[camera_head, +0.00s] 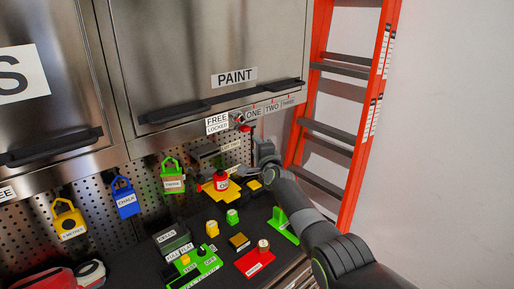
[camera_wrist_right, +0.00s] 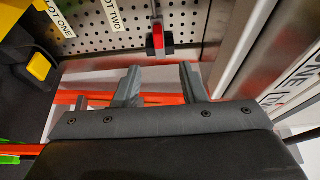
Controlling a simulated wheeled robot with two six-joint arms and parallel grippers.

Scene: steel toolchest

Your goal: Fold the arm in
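My right arm reaches in from the lower right in the head view, bent at its joints and stretched forward over the bench. Its gripper (camera_head: 262,150) is beside the pegboard, below the PAINT cabinet and its lock. In the right wrist view the two fingers (camera_wrist_right: 160,78) stand apart with nothing between them. A small red and grey piece (camera_wrist_right: 158,42) lies just beyond the fingertips, apart from them. A red part (camera_head: 245,128) shows at the PAINT cabinet's lock in the head view. My left gripper is not in view.
The PAINT cabinet (camera_head: 210,50) is above the gripper. An orange ladder (camera_head: 345,150) stands close on the right. Padlocks, one blue (camera_head: 126,198), hang at left.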

